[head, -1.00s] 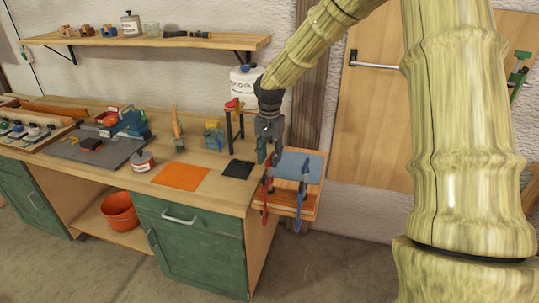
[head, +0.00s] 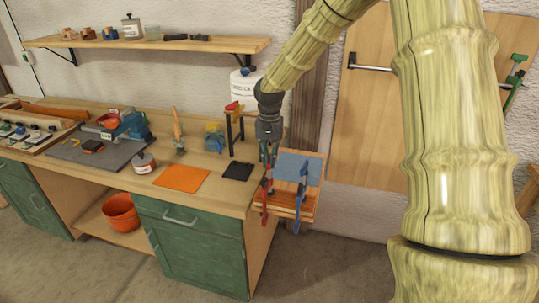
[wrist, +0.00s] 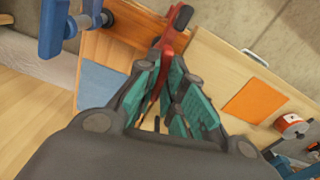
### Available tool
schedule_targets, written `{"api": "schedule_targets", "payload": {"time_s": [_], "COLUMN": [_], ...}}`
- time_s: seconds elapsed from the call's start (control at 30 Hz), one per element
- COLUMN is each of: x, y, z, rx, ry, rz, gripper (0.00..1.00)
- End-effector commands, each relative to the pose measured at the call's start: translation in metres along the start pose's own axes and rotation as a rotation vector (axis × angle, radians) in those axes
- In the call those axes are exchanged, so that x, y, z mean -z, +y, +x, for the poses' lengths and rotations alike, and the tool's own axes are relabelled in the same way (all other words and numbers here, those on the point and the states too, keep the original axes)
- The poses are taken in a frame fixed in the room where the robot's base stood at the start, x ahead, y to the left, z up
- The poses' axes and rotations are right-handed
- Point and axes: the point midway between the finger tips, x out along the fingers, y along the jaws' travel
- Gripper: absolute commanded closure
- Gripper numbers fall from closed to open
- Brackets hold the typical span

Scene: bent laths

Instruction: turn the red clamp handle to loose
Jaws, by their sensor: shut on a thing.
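The red clamp (head: 265,198) stands at the left side of the small wooden shelf at the bench's right end. In the wrist view the red clamp (wrist: 174,38) runs between my gripper's fingers. My gripper (head: 268,172) points down over it; in the wrist view its teal-padded fingers (wrist: 165,82) are closed around the red part. The fingers hide much of the held part, so I cannot tell how far its handle is turned. A blue clamp (head: 301,200) stands just to the right, also seen in the wrist view (wrist: 52,28).
A blue-grey sheet (head: 299,168) lies on the small wooden shelf (head: 312,212). The bench top holds an orange sheet (head: 181,179), a black pad (head: 237,171) and a labelled tin (head: 143,163). A red-topped post stand (head: 234,125) rises close to my wrist's left.

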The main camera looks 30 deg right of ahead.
Motion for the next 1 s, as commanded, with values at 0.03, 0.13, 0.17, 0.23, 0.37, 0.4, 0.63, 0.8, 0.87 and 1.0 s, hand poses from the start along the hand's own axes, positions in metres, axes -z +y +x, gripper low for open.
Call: {"api": "schedule_targets", "payload": {"time_s": [0.03, 0.13, 0.17, 0.23, 0.37, 0.4, 0.63, 0.8, 0.87, 1.0], "x": [-0.0010, -0.0010, -0.0011, -0.0015, -0.0019, -0.0020, -0.0025, -0.0027, -0.0027, -0.0026], "y": [0.0012, 0.0012, 0.0012, 0.0013, 0.0013, 0.0013, 0.0017, 0.0018, 0.0017, 0.0015], "z": [-0.0004, -0.0003, -0.0002, 0.0001, 0.0013, 0.0015, 0.0020, 0.0028, 0.0028, 0.0025], "rx": [-0.003, -0.003, -0.003, -0.003, -0.003, -0.002, -0.002, 0.000, 0.000, 0.000], "ry": [-0.003, -0.003, -0.003, -0.004, -0.006, -0.006, -0.008, -0.009, -0.009, -0.008], "rz": [-0.040, -0.136, -0.164, -0.232, -0.355, -0.393, -0.612, -0.773, -0.829, -0.962], "gripper": [1.00, 1.00, 1.00, 1.00, 1.00, 1.00, 1.00, 1.00, 1.00, 1.00]}}
